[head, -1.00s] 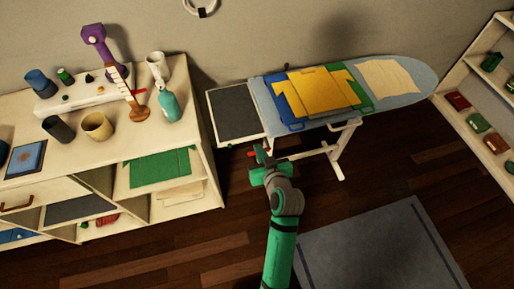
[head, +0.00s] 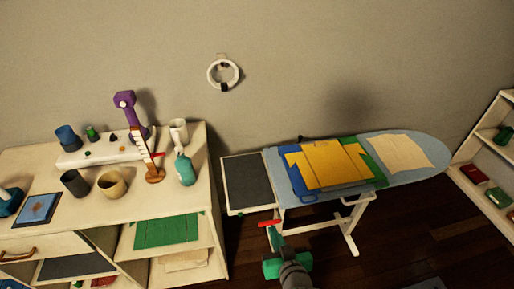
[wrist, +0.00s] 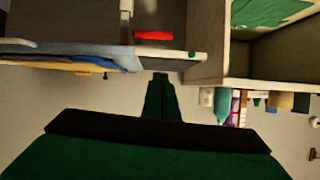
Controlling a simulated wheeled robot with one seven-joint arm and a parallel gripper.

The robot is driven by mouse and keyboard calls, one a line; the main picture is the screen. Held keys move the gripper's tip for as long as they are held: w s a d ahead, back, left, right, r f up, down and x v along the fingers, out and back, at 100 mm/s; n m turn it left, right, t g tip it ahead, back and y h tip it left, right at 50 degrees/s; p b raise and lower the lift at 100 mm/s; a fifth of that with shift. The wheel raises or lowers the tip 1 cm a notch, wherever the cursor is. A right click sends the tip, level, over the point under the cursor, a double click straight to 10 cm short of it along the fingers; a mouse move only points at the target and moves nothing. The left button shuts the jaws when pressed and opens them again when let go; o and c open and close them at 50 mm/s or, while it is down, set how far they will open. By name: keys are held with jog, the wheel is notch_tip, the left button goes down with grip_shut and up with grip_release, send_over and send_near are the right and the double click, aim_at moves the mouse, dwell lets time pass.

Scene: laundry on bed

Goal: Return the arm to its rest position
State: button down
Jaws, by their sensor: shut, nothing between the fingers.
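My green gripper (head: 276,238) shows at the bottom middle of the head view, in front of the left end of the ironing board (head: 425,170). Its fingers are together and empty. In the wrist view the closed green fingers (wrist: 160,97) point away from the camera, with the board's edge beyond them. My arm shows only as a short piece at the bottom of the head view; the rest is out of frame.
Folded yellow cloth (head: 330,165) and pale cloth (head: 398,153) lie on the board. A small red thing (head: 268,223) is just beyond my gripper. A cream shelf unit (head: 208,150) with mugs and a teal bottle (head: 184,170) stands left. Shelves (head: 485,150) stand right.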

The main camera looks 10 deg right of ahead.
jog(key=s+a+f+m+h, duration=0.1)
jog(key=s+a+f, duration=0.15)
jog(key=s, duration=0.35)
jog(key=s+a+f+h, duration=0.1)
jog(key=s+a+f, duration=0.1)
jog(key=s+f, duration=0.35)
jog(key=s+a+r+t, duration=0.1)
jog(key=s+a+r, duration=0.2)
jog(key=s, duration=0.5)
jog(key=s+a+r+n+t, duration=0.1)
jog(key=s+a+r, duration=0.3)
jog(key=s, duration=0.5)
jog(key=shift+a+r+y, duration=0.15)
jog(key=shift+r+y, duration=0.25)
